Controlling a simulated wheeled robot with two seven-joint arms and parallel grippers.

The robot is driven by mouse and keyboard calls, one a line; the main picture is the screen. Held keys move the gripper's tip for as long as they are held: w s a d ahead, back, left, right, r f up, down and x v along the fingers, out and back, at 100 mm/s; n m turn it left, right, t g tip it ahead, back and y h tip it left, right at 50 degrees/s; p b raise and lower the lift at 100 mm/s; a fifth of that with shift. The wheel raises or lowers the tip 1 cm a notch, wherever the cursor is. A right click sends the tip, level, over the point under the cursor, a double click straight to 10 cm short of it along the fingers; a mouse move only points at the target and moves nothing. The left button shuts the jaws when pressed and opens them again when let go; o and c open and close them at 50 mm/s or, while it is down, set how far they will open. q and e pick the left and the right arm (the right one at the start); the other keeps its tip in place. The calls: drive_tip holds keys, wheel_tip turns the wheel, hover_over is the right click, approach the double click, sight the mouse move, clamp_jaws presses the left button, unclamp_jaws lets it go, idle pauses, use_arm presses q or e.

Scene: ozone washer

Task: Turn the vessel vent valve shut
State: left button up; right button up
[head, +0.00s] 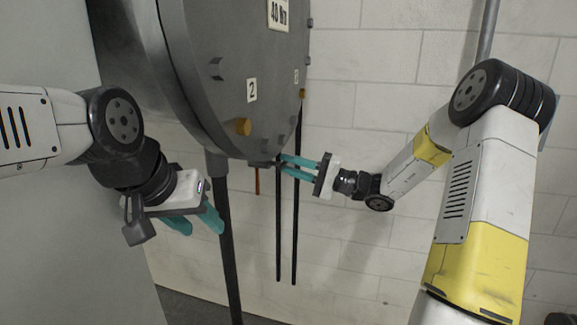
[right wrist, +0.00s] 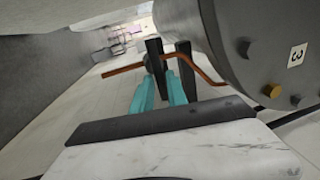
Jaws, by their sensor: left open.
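The grey vessel (head: 225,70) is a large round body with number plates and yellow-brown knobs on its face. A copper-coloured bent bar, seemingly the vent valve handle (right wrist: 208,74), shows beside the vessel in the right wrist view; in the head view a thin orange-brown strip (head: 257,181) hangs below it. My right gripper (head: 281,165) reaches in under the vessel's lower edge. Its teal fingers (right wrist: 170,60) have a narrow gap and overlap the bar in the picture; whether they touch or grip it is hidden. My left gripper (head: 201,226) is open and empty, left of the vessel's support leg.
A black support leg (head: 228,240) runs down from the vessel. Two thin dark rods (head: 296,230) stand below its right side. A white block wall (head: 400,90) is behind. A grey panel (head: 60,240) fills the left side. There is free room between the rods and my right arm.

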drive_tip(key=shift+o, duration=1)
drive_tip(key=v, duration=0.7)
drive_tip(key=shift+d, duration=0.4)
drive_tip(key=shift+s+d+f, duration=0.1)
drive_tip(key=shift+s+f, duration=0.05)
drive_tip(key=shift+s, duration=0.05)
